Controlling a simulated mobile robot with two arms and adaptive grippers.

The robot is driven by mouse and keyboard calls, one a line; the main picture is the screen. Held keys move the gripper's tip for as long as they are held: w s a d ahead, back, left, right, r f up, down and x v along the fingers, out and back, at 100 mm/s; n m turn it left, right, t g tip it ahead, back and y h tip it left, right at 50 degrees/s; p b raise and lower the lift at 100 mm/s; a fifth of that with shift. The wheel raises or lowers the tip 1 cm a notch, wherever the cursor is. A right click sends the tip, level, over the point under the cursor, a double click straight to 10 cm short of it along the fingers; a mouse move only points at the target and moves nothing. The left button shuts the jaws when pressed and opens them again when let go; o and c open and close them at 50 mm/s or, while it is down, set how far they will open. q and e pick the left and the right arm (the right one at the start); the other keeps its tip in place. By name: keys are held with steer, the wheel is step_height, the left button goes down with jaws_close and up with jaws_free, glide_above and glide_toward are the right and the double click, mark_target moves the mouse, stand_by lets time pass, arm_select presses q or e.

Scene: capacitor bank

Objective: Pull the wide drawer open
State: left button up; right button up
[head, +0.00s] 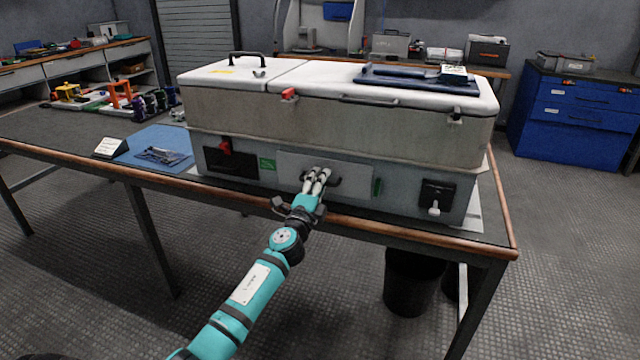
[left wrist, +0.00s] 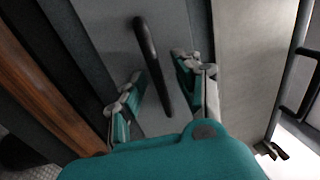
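The wide drawer (head: 291,164) is a light grey front panel low on the bench-top cabinet, and it looks flush with it. Its dark bar handle (head: 336,183) is partly hidden behind my left gripper (head: 317,178). In the left wrist view the black handle (left wrist: 150,55) runs between the two teal and grey fingers of my left gripper (left wrist: 157,70). The fingers stand apart with a visible gap on each side of the bar, so the gripper is open around or just in front of it. My right gripper is not in view.
The cabinet (head: 330,128) with white lids stands on a wood-edged table (head: 500,238). A dark panel with a red switch (head: 225,146) is left of the drawer, and a black box with a white lever (head: 434,209) is right. A blue mat (head: 168,137) lies further left.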

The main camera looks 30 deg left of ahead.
arm_select(q)
jaws_close()
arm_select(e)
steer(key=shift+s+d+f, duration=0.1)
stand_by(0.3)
